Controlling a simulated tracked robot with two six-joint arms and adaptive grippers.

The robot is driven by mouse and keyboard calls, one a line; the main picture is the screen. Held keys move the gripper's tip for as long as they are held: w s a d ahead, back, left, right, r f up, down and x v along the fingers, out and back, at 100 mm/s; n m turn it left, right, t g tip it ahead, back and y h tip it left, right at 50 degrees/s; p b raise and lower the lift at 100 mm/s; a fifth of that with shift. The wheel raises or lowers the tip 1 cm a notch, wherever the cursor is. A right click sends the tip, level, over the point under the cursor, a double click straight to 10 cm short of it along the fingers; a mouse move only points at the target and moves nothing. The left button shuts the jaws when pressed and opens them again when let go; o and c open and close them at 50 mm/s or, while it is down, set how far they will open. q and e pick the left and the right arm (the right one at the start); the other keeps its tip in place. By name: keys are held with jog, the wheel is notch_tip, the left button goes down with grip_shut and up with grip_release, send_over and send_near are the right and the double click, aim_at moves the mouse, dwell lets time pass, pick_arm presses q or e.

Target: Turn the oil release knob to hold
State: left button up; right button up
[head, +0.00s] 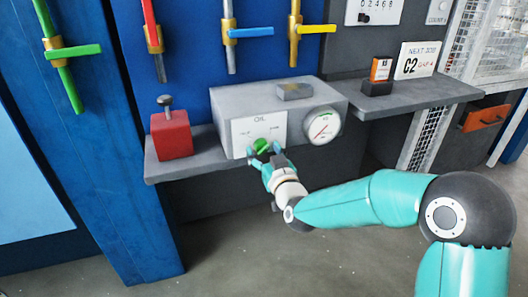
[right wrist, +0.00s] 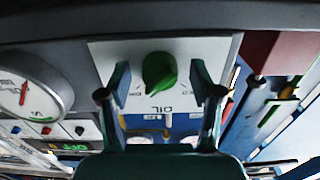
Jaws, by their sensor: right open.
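The green oil release knob (head: 261,145) is on a white plate marked OIL (head: 243,133), on the front of a grey box (head: 225,105). My right gripper (head: 267,152) is in front of the knob and partly covers it. In the right wrist view, which is upside down, the green knob (right wrist: 158,72) lies between the two spread fingers of my right gripper (right wrist: 160,92), with a gap visible on each side. The small labels beside the knob are too small to read. My left gripper is not in view.
A round gauge (head: 322,126) is right of the plate. A red block with a black-topped knob (head: 172,135) stands left on the grey shelf (head: 165,171). Coloured valve handles (head: 250,32) hang above. A higher shelf (head: 420,96) at right holds a card reading NEXT JOB (head: 417,60).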

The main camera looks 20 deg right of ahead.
jog(key=c, duration=1.2)
jog(key=shift+o, duration=0.2)
